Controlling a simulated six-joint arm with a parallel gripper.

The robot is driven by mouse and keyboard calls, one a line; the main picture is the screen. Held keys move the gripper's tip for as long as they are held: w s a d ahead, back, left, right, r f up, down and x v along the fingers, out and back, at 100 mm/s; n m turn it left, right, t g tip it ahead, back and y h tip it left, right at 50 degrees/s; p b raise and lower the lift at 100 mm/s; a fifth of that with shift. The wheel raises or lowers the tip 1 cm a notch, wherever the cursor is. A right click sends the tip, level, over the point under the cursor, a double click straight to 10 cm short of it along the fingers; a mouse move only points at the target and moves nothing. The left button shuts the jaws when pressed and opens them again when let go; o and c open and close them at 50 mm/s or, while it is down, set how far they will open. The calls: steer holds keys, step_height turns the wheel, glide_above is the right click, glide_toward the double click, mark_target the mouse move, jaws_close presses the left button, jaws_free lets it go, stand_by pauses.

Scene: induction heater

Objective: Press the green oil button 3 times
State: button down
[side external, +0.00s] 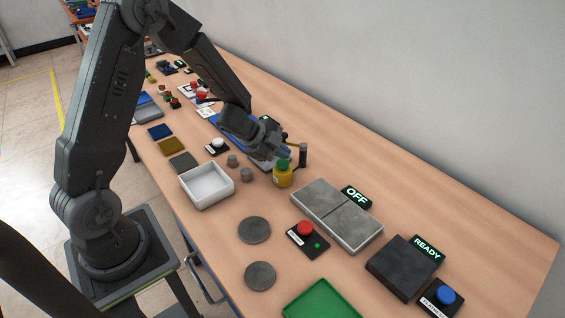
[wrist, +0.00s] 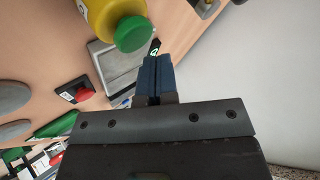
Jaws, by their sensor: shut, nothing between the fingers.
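A small yellow oil bottle (side external: 283,179) with a green button top (side external: 282,164) stands upright on the table. In the wrist view the yellow body (wrist: 98,14) and the green top (wrist: 131,34) are close, up and left of my fingertips. My gripper (side external: 286,153) is shut and empty, with blue fingers that also show in the wrist view (wrist: 154,62). In the side view the fingertips are just above and behind the green top. They appear apart from it. The bottle's far side is hidden.
A dark post (side external: 303,155) stands close behind the bottle. A grey two-part plate (side external: 350,232) with an OFF sign (side external: 356,196) lies to the right. A red button (side external: 305,228), a white tray (side external: 207,196) and grey discs (side external: 254,230) are nearer. The table's back right is clear.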

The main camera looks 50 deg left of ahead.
mark_target(282, 164)
steer(key=shift+f, duration=0.15)
stand_by(0.3)
steer(key=shift+f, duration=0.25)
steer(key=shift+f, duration=0.55)
stand_by(0.8)
steer(key=shift+r, duration=0.95)
steer(key=shift+r, duration=2.55)
